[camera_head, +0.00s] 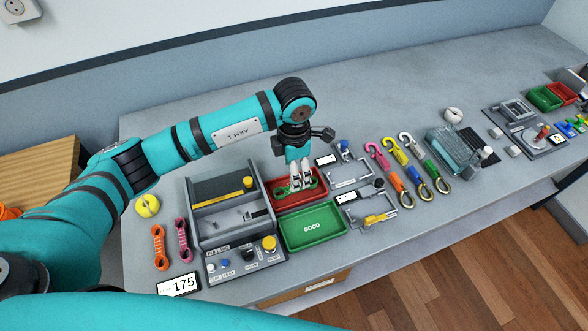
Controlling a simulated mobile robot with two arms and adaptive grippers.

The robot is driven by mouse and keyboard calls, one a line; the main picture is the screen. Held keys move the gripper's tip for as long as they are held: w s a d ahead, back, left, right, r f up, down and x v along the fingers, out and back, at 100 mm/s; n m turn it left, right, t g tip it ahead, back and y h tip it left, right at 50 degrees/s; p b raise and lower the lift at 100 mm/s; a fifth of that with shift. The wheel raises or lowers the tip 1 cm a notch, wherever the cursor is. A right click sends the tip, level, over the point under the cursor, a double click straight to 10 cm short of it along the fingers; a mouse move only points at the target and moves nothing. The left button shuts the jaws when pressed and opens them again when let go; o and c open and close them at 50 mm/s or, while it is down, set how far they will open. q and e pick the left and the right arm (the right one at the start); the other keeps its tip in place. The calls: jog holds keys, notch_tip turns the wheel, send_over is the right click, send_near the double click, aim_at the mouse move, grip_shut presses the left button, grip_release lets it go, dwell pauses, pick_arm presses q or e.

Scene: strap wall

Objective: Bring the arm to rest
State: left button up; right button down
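My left arm reaches in from the left over the bench, and my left gripper (301,184) points down at the red tray (299,201). Its pale fingertips are close together, low over the tray. A green piece (315,186) shows beside the fingertips in the tray. I cannot tell whether the fingers hold it, touch it or are just apart from it. My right gripper is not in view.
A green tray marked GOOD (318,227) stands in front of the red one. A grey test rig (231,218) is to its left, with orange (160,248) and pink (183,240) straps beside it. Fixtures and colored hooks (394,150) lie right. The bench behind is clear.

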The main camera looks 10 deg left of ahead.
pick_arm(q)
jog(key=shift+c, duration=0.9)
jog(key=shift+r, duration=0.2)
jog(key=shift+c, duration=1.2)
notch_tip(320, 180, up, 5)
jog(key=p, duration=0.3)
jog(key=shift+f, duration=0.15)
jog(key=c, duration=0.7)
jog(key=shift+r, duration=0.4)
